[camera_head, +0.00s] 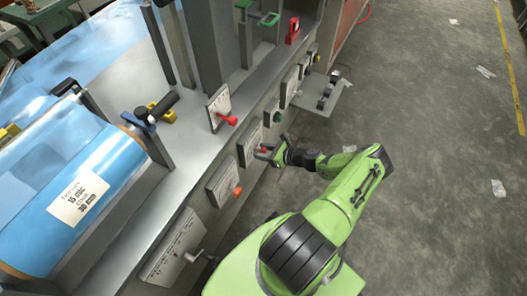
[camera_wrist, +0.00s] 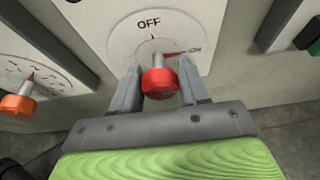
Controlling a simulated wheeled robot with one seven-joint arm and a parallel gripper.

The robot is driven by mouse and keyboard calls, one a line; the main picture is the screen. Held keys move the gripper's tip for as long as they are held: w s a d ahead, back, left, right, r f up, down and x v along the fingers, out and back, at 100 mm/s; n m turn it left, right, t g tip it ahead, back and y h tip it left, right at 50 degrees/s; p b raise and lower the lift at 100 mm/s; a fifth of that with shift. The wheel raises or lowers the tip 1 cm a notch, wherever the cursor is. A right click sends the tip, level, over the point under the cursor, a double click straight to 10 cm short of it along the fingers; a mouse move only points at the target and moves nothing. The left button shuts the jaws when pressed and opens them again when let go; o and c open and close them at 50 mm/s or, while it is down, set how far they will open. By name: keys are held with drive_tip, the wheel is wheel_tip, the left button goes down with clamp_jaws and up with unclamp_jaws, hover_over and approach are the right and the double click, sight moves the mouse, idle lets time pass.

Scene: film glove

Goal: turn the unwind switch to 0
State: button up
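A red knob (camera_wrist: 160,83) sits on a pale switch plate (camera_wrist: 125,38) marked OFF at the top in the wrist view. A red mark on the plate points right, towards a small label that looks like ON. No "0" or unwind name is readable. My gripper (camera_wrist: 161,88) has one finger on each side of the knob, spread apart, with narrow gaps that are hard to judge. In the head view my gripper (camera_head: 268,152) is at the machine's front panel, partly hiding the plate (camera_head: 249,143) and the red knob.
An orange knob (camera_wrist: 17,104) on a dial plate is close by on the left. A red-handled lever (camera_head: 231,120), a green button (camera_head: 278,117) and a crank (camera_head: 193,256) also stick out from the machine. Open grey floor (camera_head: 430,120) lies to the right.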

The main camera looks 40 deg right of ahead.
drive_tip(key=c, duration=0.5)
drive_tip(key=n+h, duration=0.1)
drive_tip(key=n, duration=0.1)
drive_tip(key=shift+n+t+h+p, duration=0.3)
drive_tip(key=shift+h+p, duration=0.05)
drive_tip(key=shift+h, duration=0.05)
drive_tip(key=n, duration=0.1)
drive_tip(key=n+t+h, duration=0.1)
drive_tip(key=shift+a+f+n+h, duration=0.15)
drive_tip(key=shift+n+h, duration=0.15)
drive_tip(key=n+t+h, duration=0.1)
drive_tip(key=n, duration=0.3)
drive_tip(key=shift+s+t+b, duration=0.1)
drive_tip(key=shift+t+b, duration=0.25)
drive_tip(key=shift+t, duration=0.05)
drive_tip(key=n, duration=0.2)
drive_tip(key=n+t+h, duration=0.1)
drive_tip(key=n, duration=0.1)
drive_tip(key=shift+f+t, duration=0.1)
drive_tip(key=shift+t, duration=0.2)
